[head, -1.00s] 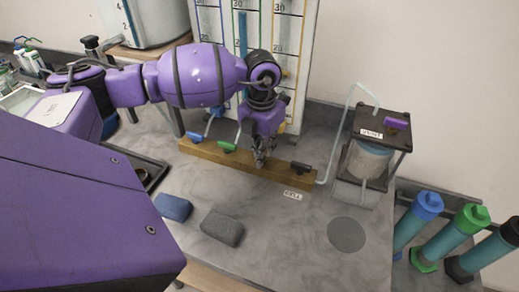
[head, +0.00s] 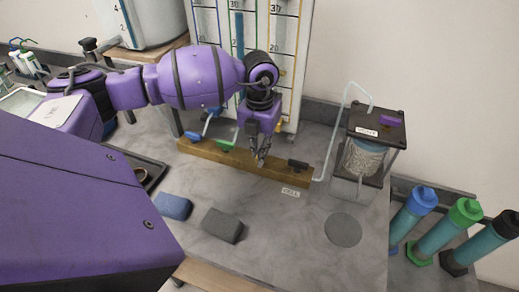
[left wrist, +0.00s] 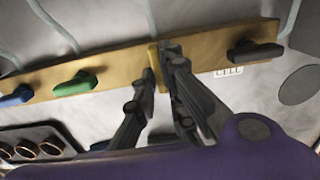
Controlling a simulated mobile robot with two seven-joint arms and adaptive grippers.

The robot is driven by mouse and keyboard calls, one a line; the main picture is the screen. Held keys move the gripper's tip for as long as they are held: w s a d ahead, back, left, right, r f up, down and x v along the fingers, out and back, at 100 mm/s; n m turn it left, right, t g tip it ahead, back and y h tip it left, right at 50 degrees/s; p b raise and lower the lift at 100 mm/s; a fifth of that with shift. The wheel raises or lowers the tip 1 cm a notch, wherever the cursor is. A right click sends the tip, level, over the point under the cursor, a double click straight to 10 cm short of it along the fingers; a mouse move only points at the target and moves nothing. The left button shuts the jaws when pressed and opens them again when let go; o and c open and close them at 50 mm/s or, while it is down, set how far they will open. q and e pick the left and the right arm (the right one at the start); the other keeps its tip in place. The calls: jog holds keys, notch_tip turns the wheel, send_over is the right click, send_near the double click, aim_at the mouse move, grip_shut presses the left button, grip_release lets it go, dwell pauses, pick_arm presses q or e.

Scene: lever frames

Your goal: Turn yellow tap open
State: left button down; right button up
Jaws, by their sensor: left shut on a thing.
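A wooden manifold board (head: 222,156) on the bench carries a row of taps. The blue tap (head: 193,137) and green tap (head: 224,146) are at its left, the black tap (head: 298,164) at its right. My left gripper (head: 262,158) is over the board between green and black, its fingers closed on the yellow tap. In the left wrist view, a yellow edge (left wrist: 153,54) shows between the dark fingertips (left wrist: 160,62); the fingers hide most of the handle, so I cannot tell its angle. My right gripper is not in view.
A glass vessel in a black frame (head: 376,122) stands right of the board. Blue (head: 173,206) and grey (head: 223,225) blocks lie in front, beside a grey disc (head: 344,230). Capped cylinders (head: 433,240) stand at the far right. A graduated panel (head: 288,60) stands behind.

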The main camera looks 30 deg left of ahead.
pick_arm(q)
jog(key=c, duration=1.8)
grip_release()
notch_tip(320, 180, up, 12)
jog(key=shift+r, duration=0.1)
